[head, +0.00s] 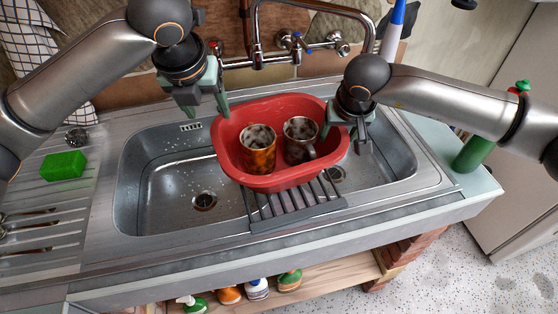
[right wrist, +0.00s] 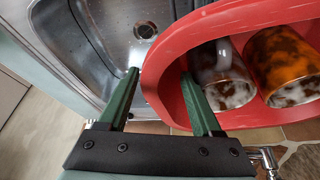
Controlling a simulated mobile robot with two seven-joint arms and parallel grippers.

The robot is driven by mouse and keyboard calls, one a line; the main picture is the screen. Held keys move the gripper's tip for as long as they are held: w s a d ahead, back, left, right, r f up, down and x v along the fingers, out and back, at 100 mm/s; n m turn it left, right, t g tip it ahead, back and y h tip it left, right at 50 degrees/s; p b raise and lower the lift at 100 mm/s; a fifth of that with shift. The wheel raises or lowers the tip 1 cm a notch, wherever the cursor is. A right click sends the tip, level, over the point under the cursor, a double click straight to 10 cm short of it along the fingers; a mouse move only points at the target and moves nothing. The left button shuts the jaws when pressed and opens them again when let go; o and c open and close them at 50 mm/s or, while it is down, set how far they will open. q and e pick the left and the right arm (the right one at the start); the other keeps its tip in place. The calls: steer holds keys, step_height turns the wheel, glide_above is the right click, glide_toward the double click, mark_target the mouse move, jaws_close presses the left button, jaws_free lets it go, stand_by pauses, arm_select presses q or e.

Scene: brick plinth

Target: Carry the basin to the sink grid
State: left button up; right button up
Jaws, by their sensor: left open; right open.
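The red basin (head: 285,184) is over the middle of the double sink, with its front part above the dark slatted sink grid (head: 300,217); I cannot tell whether it touches the grid. It holds two brown-and-grey mottled mugs, a left mug (head: 258,152) and a right mug (head: 299,140). My left gripper (head: 205,113) is open at the basin's back left rim. My right gripper (head: 345,138) is open at the right rim. In the right wrist view, one finger of this gripper (right wrist: 163,100) is inside the basin (right wrist: 170,70) and the other outside, apart from the wall.
The left sink bowl (head: 160,190) is empty and wet. A green sponge (head: 63,165) lies on the drainboard at left. The tap (head: 290,45) rises behind the basin. A green bottle (head: 470,152) stands at right. Several bottles are on the shelf below.

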steer(key=v, duration=1.1)
steer(key=shift+s+r, duration=0.1)
steer(key=shift+r, duration=0.05)
steer(key=shift+s+r, duration=0.1)
steer(key=shift+r, duration=0.05)
